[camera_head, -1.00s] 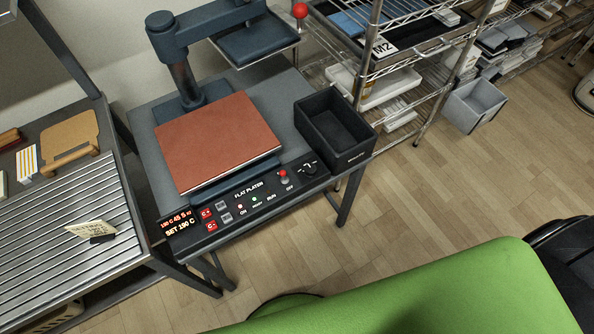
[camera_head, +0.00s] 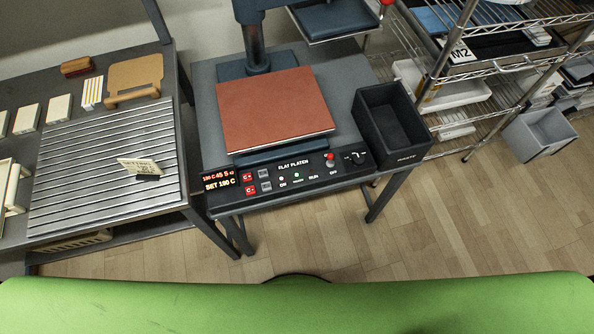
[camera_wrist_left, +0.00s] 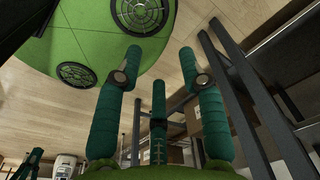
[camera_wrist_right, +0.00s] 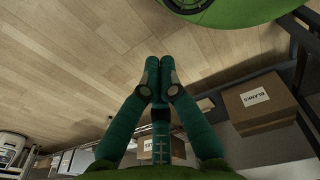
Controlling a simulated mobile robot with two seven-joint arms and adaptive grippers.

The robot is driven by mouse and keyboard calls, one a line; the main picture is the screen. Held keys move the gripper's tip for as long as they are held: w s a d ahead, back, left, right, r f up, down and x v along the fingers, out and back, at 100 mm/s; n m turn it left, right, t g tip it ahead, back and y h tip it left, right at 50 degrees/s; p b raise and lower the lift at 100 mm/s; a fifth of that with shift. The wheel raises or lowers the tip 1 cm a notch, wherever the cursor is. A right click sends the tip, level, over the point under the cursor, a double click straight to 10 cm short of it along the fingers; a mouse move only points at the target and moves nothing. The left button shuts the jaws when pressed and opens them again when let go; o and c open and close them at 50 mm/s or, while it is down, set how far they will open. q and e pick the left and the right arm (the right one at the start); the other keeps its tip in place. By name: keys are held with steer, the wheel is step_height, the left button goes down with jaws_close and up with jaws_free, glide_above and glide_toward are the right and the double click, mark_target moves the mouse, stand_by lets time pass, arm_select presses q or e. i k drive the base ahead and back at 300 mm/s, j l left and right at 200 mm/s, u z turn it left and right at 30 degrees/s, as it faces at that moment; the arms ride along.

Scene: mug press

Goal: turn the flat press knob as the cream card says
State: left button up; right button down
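The flat press (camera_head: 273,108) has a reddish-brown pad and a black front panel labelled FLAT PLATEN. The black knob (camera_head: 356,158) sits at the panel's right end, beside a red button (camera_head: 330,157); its setting is too small to read. A cream card (camera_head: 140,166) stands tilted in a dark holder on the slatted table at left; its print is too small to read. My left gripper (camera_wrist_left: 160,62) is open and empty, over floor and my green base. My right gripper (camera_wrist_right: 160,68) has its fingertips together, with nothing visible between them. Neither gripper shows in the head view.
A black bin (camera_head: 391,123) stands right of the knob. The slatted table (camera_head: 100,150) holds several cream blocks and a tan board (camera_head: 135,75). A wire rack (camera_head: 470,70) stands at right. A cardboard box (camera_wrist_right: 259,102) shows in the right wrist view. Floor before the press is clear.

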mark_target(358, 161)
steer(key=k+j+u, duration=0.15)
steer(key=j, duration=0.25)
steer(key=k+j+u, duration=0.2)
steer(key=j, duration=0.2)
steer(key=j+u, duration=0.15)
steer(key=j, duration=0.25)
steer(key=k, duration=0.05)
